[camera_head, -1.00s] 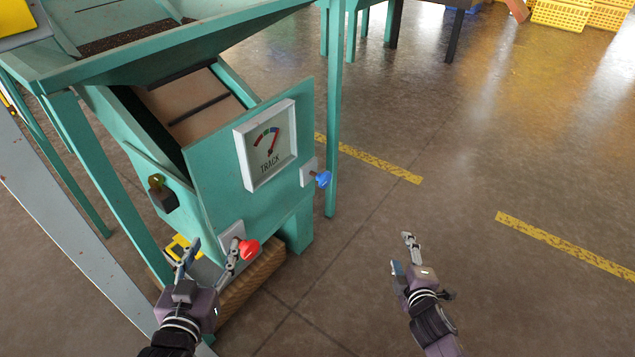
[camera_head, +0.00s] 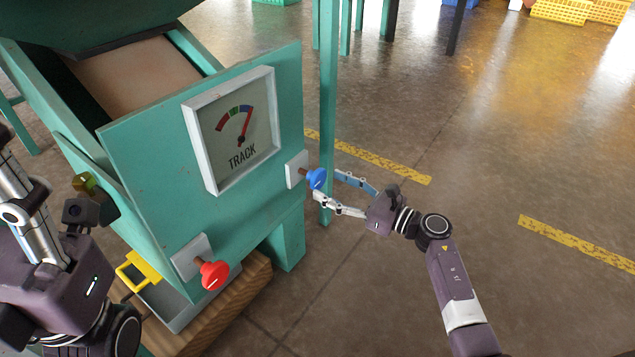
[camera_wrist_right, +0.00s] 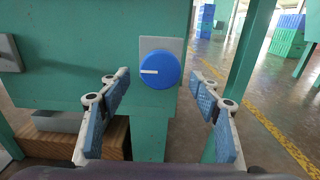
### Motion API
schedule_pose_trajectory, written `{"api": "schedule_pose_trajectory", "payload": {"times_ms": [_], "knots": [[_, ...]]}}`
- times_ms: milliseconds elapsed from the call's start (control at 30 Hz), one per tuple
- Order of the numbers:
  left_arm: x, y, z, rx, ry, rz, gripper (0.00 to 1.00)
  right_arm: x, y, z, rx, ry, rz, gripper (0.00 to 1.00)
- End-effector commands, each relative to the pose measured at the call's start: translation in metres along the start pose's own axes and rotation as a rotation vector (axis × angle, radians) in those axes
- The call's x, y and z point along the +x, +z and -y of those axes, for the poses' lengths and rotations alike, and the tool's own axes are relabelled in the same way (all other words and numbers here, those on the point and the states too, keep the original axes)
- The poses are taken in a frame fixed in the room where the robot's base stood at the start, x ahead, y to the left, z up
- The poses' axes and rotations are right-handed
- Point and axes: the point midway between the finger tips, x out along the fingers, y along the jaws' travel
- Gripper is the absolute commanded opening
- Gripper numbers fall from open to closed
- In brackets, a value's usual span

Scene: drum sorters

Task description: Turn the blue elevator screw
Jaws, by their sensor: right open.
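The blue elevator screw (camera_head: 317,178) is a round knob on a white plate at the right edge of the teal machine's front panel. In the right wrist view the blue screw (camera_wrist_right: 160,70) faces me, its white mark lying about horizontal on the left half. My right gripper (camera_head: 327,185) is open and points at the screw from the right. In the wrist view its fingers (camera_wrist_right: 160,88) stand apart to either side of the knob and do not visibly touch it. My left gripper (camera_head: 65,250) is at the left edge, partly cut off; its jaw state is unclear.
A TRACK gauge (camera_head: 234,130) sits on the teal panel (camera_head: 150,185). A red knob (camera_head: 214,275) is lower left. A teal post (camera_head: 328,90) stands close behind the blue screw. Open floor (camera_head: 480,160) lies to the right.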

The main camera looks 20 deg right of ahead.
Motion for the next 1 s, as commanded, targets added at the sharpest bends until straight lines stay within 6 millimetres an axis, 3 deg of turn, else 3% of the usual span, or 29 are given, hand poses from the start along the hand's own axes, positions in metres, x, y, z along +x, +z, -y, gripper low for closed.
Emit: {"api": "schedule_pose_trajectory", "payload": {"times_ms": [233,633,1000], "knots": [[0.004,-0.004,-0.002,0.005,0.013,-0.032,0.51,0.037,-0.002,0.000,0.004,-0.001,0.003,0.58],[0.007,-0.005,-0.003,0.006,0.016,-0.040,0.51,0.046,0.000,0.000,0.005,-0.002,0.001,0.58],[0.007,-0.005,-0.003,0.006,0.016,-0.040,0.51,0.045,0.000,0.000,0.005,-0.002,0.001,0.18]]}}
